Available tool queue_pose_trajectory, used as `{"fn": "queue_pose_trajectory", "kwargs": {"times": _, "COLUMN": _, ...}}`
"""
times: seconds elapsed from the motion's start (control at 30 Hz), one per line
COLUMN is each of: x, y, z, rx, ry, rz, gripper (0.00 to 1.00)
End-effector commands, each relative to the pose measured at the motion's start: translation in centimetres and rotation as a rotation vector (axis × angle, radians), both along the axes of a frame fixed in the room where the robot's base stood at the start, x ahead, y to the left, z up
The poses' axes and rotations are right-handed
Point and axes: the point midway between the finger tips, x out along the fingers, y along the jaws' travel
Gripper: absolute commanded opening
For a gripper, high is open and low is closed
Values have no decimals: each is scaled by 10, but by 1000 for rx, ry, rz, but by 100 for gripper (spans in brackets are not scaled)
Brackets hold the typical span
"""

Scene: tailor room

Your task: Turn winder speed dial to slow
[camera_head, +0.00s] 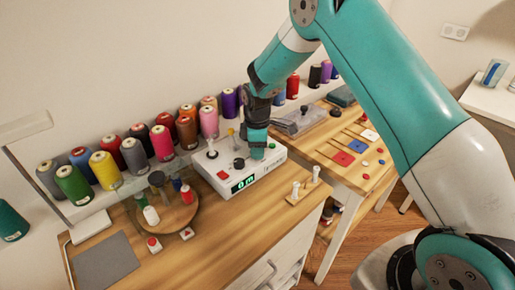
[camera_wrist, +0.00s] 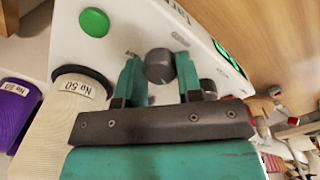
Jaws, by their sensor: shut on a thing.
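The winder (camera_head: 262,173) is a white box on the wooden bench, with a lit green "0 m" display (camera_head: 243,184), a red button (camera_head: 222,175) and a green button. My gripper (camera_head: 257,155) is down at the right part of its top. In the wrist view the dark grey round dial (camera_wrist: 158,66) sits between the two teal fingers of my gripper (camera_wrist: 158,75), which is shut on it. The green button (camera_wrist: 94,22) and part of the display (camera_wrist: 225,57) show there too. The head view hides the dial behind the gripper. I cannot read the dial's setting.
Thread cones stand in rows behind the winder; a purple cone (camera_wrist: 18,115) and a pale cone (camera_wrist: 82,95) are close in the wrist view. A round wooden tray (camera_head: 178,218) with small spools is left of the winder. A grey mat (camera_head: 104,262) lies front left.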

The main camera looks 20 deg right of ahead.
Motion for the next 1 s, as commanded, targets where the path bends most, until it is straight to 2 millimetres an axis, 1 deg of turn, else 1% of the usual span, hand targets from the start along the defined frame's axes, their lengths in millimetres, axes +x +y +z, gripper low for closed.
{"fn": "queue_pose_trajectory", "kwargs": {"times": 0.03, "x": 2, "y": 0, "z": 2, "rx": 0, "ry": -8, "rz": 0, "gripper": 10}}
{"fn": "queue_pose_trajectory", "kwargs": {"times": 0.07, "x": 2, "y": 0, "z": 2, "rx": 0, "ry": -8, "rz": 0, "gripper": 36}}
{"fn": "queue_pose_trajectory", "kwargs": {"times": 0.1, "x": 2, "y": 0, "z": 2, "rx": 1, "ry": -7, "rz": -1, "gripper": 45}}
{"fn": "queue_pose_trajectory", "kwargs": {"times": 0.17, "x": 2, "y": 0, "z": 2, "rx": 1, "ry": -6, "rz": -1, "gripper": 59}}
{"fn": "queue_pose_trajectory", "kwargs": {"times": 0.43, "x": 1, "y": 0, "z": 1, "rx": 0, "ry": -2, "rz": -1, "gripper": 59}}
{"fn": "queue_pose_trajectory", "kwargs": {"times": 0.57, "x": 1, "y": 0, "z": 8, "rx": 0, "ry": -4, "rz": -1, "gripper": 59}}
{"fn": "queue_pose_trajectory", "kwargs": {"times": 0.67, "x": 2, "y": 0, "z": 23, "rx": 1, "ry": -7, "rz": -1, "gripper": 59}}
{"fn": "queue_pose_trajectory", "kwargs": {"times": 0.77, "x": 2, "y": 0, "z": 46, "rx": 1, "ry": -9, "rz": -1, "gripper": 59}}
{"fn": "queue_pose_trajectory", "kwargs": {"times": 1.0, "x": 2, "y": 0, "z": 109, "rx": 0, "ry": -10, "rz": -1, "gripper": 59}}
